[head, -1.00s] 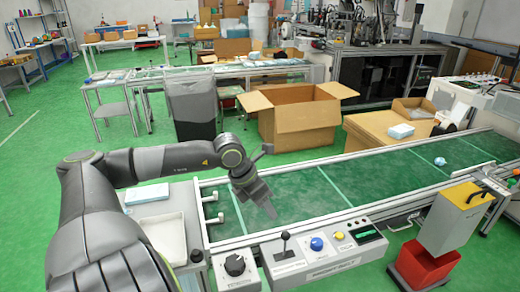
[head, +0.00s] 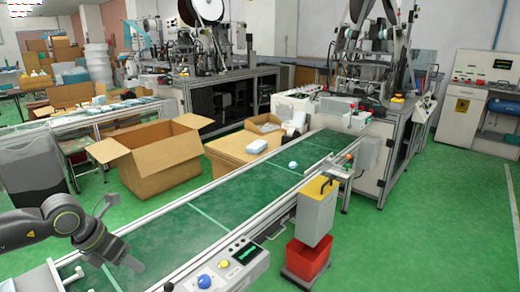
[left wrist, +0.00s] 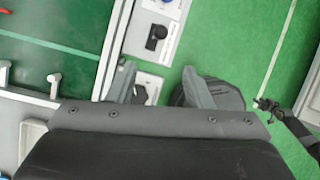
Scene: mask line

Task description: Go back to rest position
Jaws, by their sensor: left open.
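My left gripper (head: 132,262) is at the lower left of the head view, over the near left end of the green conveyor belt (head: 170,236). It is open, with nothing seen between its fingers. In the left wrist view, the two spread grey fingers of the left gripper (left wrist: 160,86) are above the control panel's edge and the green floor (left wrist: 230,40). My right gripper is not seen in the head view.
A control panel (head: 228,272) with knobs is at the belt's near side. A small pale item (head: 293,165) lies on the belt. A yellow-topped grey box (head: 316,208) stands above a red bin (head: 306,258). An open carton (head: 150,165) is behind the belt. Green floor is clear at right.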

